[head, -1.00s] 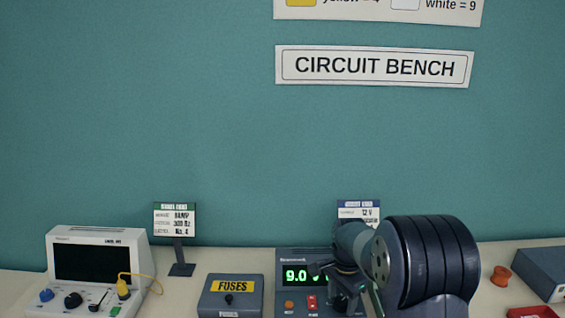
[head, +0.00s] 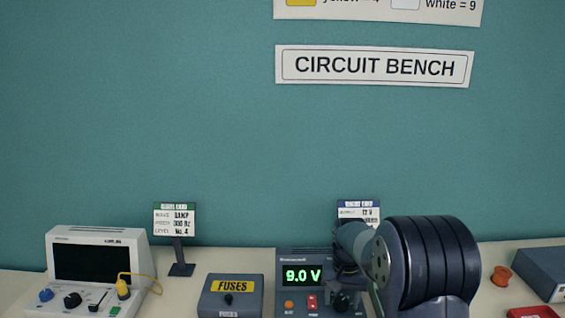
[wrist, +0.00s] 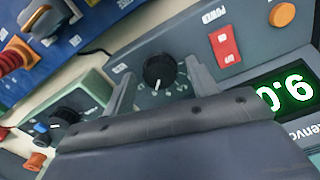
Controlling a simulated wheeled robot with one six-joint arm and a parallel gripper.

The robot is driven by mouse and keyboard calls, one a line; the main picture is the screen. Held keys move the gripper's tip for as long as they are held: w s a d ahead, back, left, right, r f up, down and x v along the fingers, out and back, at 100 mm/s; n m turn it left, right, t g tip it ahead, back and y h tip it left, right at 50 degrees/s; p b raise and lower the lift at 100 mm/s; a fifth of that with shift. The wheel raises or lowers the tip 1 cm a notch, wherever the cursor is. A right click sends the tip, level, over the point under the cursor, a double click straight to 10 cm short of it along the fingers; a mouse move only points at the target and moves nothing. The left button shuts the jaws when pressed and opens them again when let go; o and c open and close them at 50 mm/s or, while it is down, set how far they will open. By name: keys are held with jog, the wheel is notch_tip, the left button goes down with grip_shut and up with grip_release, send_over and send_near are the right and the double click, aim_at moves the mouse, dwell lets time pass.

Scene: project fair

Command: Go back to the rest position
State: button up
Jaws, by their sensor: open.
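My gripper (wrist: 160,78) is open and empty in the wrist view, its two fingers apart on either side of a black knob (wrist: 159,70) on the power supply. Whether the fingers touch the panel cannot be told. In the head view my arm is folded at the lower right and the fingers cannot be made out. The power supply (head: 283,256) stands behind and left of the arm, its green display (head: 302,275) reading 9.0 V. Its red switch (head: 311,301) and orange button (head: 289,305) show beside the knob (head: 343,301).
A fuses box (head: 230,306) and a white oscilloscope-like instrument (head: 135,245) stand left on the bench. A card (head: 356,208) is partly hidden by my arm. An orange spool (head: 500,275), red tray (head: 530,312) and blue-grey box (head: 545,268) are at right.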

jog(key=shift+n, duration=0.9)
